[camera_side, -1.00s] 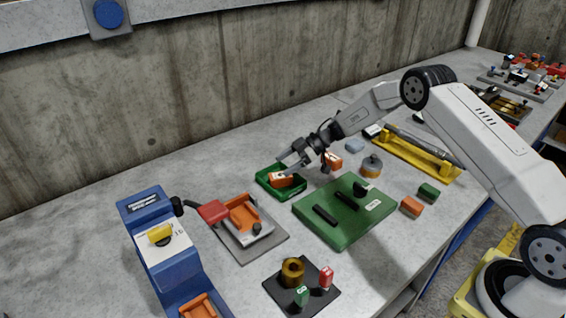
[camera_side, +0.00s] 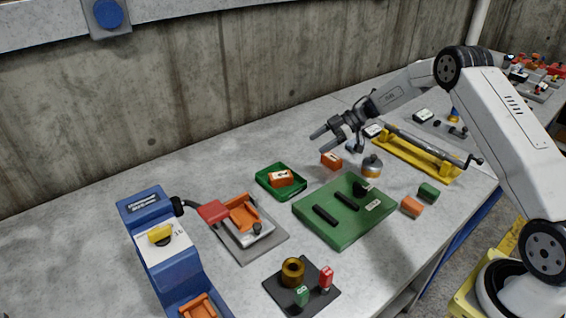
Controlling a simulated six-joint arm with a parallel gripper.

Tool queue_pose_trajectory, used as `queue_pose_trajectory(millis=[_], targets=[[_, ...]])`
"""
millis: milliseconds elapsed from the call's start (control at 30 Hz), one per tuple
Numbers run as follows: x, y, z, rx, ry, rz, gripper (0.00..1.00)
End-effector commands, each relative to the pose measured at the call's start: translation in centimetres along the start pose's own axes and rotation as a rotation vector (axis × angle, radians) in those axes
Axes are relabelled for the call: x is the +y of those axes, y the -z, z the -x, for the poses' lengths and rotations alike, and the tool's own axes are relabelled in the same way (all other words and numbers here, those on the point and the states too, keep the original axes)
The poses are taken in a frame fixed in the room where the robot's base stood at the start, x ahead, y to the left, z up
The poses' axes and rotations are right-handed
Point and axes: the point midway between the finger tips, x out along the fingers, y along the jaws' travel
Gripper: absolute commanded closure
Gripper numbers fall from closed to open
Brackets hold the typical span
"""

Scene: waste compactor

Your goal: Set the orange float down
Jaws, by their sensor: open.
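An orange block with a white label, which I take to be the orange float (camera_side: 281,178), lies in the small green tray (camera_side: 262,184). My gripper (camera_side: 325,139) is open and empty, above the bench up and to the right of the tray, clear of the float. Another orange labelled block (camera_side: 331,160) rests on the bench below my gripper. I cannot tell from the labels which block is the float.
A green board (camera_side: 345,232) with black bars lies in front of the tray. A brass-topped weight (camera_side: 373,165), a yellow fixture (camera_side: 415,152), a grey plate with a red-handled clamp (camera_side: 262,245) and a blue machine (camera_side: 165,250) stand around. Bench left of the tray is clear.

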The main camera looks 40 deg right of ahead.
Motion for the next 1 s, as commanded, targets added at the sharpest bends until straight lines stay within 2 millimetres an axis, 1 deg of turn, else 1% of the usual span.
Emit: queue_pose_trajectory(millis=[433, 567, 667, 767, 1000], targets=[[0.0, 0.0, 0.0, 0.0, -0.001, 0.0, 0.13], [0.2, 0.4, -0.2, 0.004, -0.019, 0.003, 0.13], [0.5, 1.4, -0.4, 0.011, -0.061, 0.01, 0.13], [1.1, 2.9, -0.7, 0.021, -0.133, 0.017, 0.13], [2.3, 7.3, -1.0, 0.022, -0.4, -0.004, 0.13]])
